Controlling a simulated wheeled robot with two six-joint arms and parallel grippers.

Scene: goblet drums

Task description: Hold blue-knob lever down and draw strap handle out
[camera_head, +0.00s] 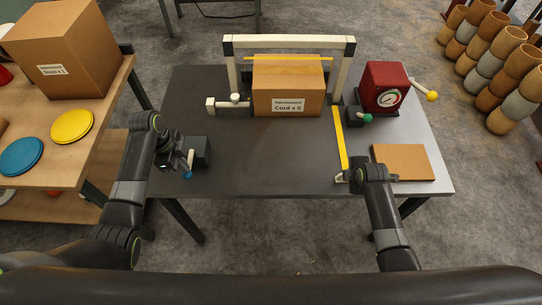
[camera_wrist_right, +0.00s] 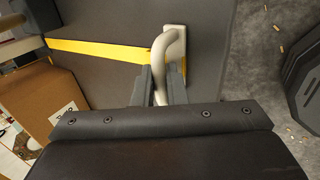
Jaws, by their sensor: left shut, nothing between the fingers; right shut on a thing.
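The lever with the blue knob (camera_head: 188,175) is on a small dark block (camera_head: 201,151) at the left of the table; its knob is low, near the table's front edge. My left gripper (camera_head: 178,160) is shut and empty, right beside the lever; I cannot tell if they touch. The pale strap handle (camera_wrist_right: 172,48) is between the fingers of my right gripper (camera_wrist_right: 160,85), which is shut on it. In the head view the handle (camera_head: 342,177) is near the table's front edge, partly hidden by my right gripper. The yellow strap (camera_head: 341,138) runs from the frame to the handle.
A cardboard box (camera_head: 288,93) sits under a white frame (camera_head: 345,70) with a yellow strap across it. A red gauge box (camera_head: 384,87) with a yellow-knob lever, a green-knob lever (camera_head: 365,118) and a brown board (camera_head: 403,161) are at right. The table's middle (camera_head: 265,155) is clear.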

